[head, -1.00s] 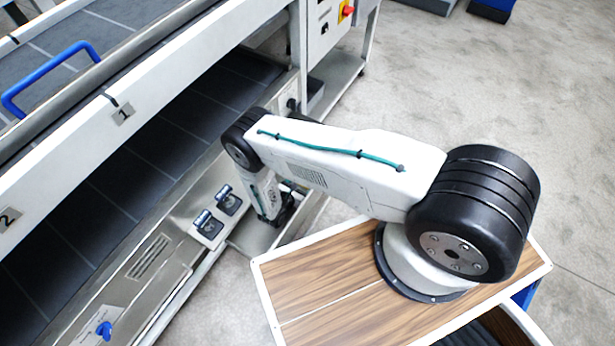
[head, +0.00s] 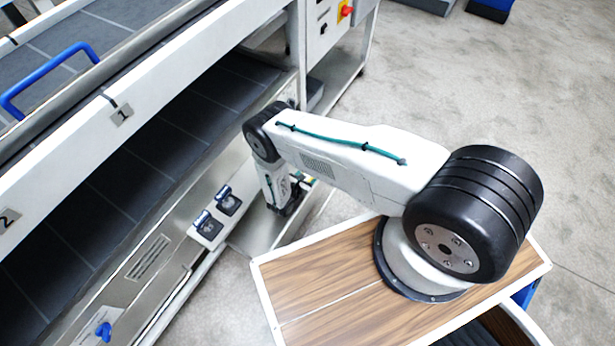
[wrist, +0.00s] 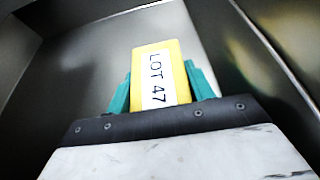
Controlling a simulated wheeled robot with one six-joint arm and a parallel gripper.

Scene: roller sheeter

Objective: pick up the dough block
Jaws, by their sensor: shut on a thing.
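The dough block (wrist: 150,60) shows in the wrist view as a yellow block with a white label reading "LOT 47". My gripper (wrist: 161,88) has its two teal fingers on either side of the block and is shut on it. Bare grey metal lies behind the block; I cannot tell whether the block still touches it. In the head view my gripper (head: 287,203) points down over the metal tray at the low side of the machine. The block cannot be made out in that view.
The roller sheeter (head: 150,95) fills the left, with a dark belt (head: 125,185) and a blue handle (head: 45,78). Its metal tray (head: 258,236) has a raised edge. A wood-topped surface (head: 335,290) lies under my arm base. Open floor (head: 500,80) is at right.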

